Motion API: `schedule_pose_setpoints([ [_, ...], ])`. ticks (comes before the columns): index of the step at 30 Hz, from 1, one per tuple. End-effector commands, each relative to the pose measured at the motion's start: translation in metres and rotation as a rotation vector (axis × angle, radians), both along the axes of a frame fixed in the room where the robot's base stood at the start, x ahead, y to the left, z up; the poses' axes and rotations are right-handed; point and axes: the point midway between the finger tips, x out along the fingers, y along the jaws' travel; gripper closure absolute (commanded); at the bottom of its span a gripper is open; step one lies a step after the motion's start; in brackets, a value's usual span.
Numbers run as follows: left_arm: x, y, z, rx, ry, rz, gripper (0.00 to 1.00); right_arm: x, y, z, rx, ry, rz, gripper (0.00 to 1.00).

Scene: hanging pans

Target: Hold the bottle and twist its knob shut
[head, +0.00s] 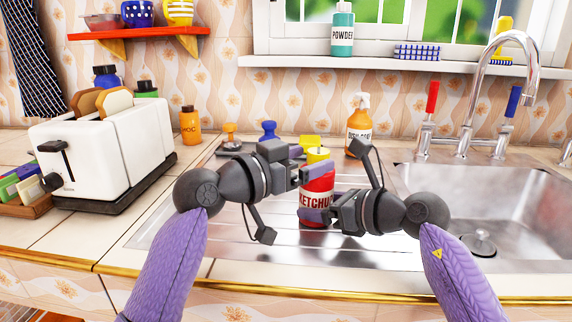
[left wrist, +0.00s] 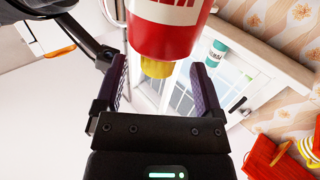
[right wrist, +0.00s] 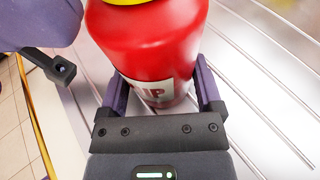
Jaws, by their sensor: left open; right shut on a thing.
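The red ketchup bottle (head: 317,182) stands upright on the sink's drainboard, with a yellow knob (head: 318,155) on top. My right gripper (head: 322,207) is shut around the bottle's lower body from the right. In the right wrist view its fingers lie on both sides of the red bottle (right wrist: 150,45). My left gripper (head: 298,172) is open at knob height, just left of the bottle. In the left wrist view the yellow knob (left wrist: 157,67) shows between the tips of its spread fingers, with a gap on each side. The bottle's lower part is partly hidden by my right gripper.
An orange spray bottle (head: 359,125) stands behind the bottle. The sink basin (head: 500,205) and faucet (head: 505,80) are to the right. A white toaster (head: 105,150) and an orange-brown bottle (head: 190,126) are to the left. The front drainboard (head: 270,260) is clear.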

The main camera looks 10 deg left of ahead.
Motion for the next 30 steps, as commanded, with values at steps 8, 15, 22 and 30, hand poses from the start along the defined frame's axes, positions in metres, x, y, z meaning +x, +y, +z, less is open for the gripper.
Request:
schedule_pose_setpoints([
  [8,-0.05,0.054,-0.001,0.003,0.001,0.003,0.13,0.0,0.0,0.0,0.001,-0.001,0.0,0.78],
  [15,-0.063,0.067,-0.001,0.0,0.001,-0.001,0.13,0.0,0.0,0.0,0.001,-0.001,0.0,0.78],
  [22,-0.063,0.067,-0.001,0.0,0.001,-0.001,0.13,0.0,0.0,0.0,0.001,-0.001,0.0,0.78],
  [30,-0.062,0.067,-0.001,0.0,0.001,0.0,0.13,0.0,0.0,0.0,0.0,0.0,0.0,0.0],
])
